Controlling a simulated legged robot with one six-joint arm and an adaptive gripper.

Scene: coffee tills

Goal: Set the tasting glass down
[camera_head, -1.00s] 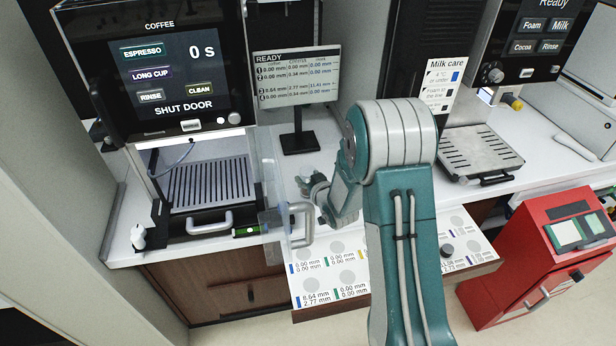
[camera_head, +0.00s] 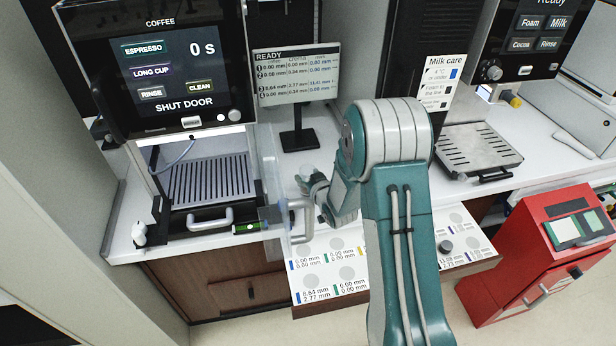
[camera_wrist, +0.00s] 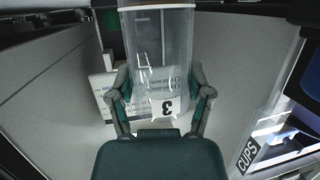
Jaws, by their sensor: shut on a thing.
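The tasting glass (camera_wrist: 165,60) is a clear glass with a white label marked 3, which reads upside down in the wrist view. My gripper (camera_wrist: 160,88) is shut on it, with one finger on each side. In the head view my gripper (camera_head: 312,186) is above the counter, beside the clear open door of the coffee machine. The glass is hard to make out there, and I cannot tell whether its base touches anything.
The coffee machine's door handle (camera_head: 302,222) stands close to my gripper. A pull-out board (camera_head: 322,268) with grey circles and printed millimetre values lies below. The readout screen (camera_head: 296,75) stands behind. A red box (camera_head: 540,255) is at the right.

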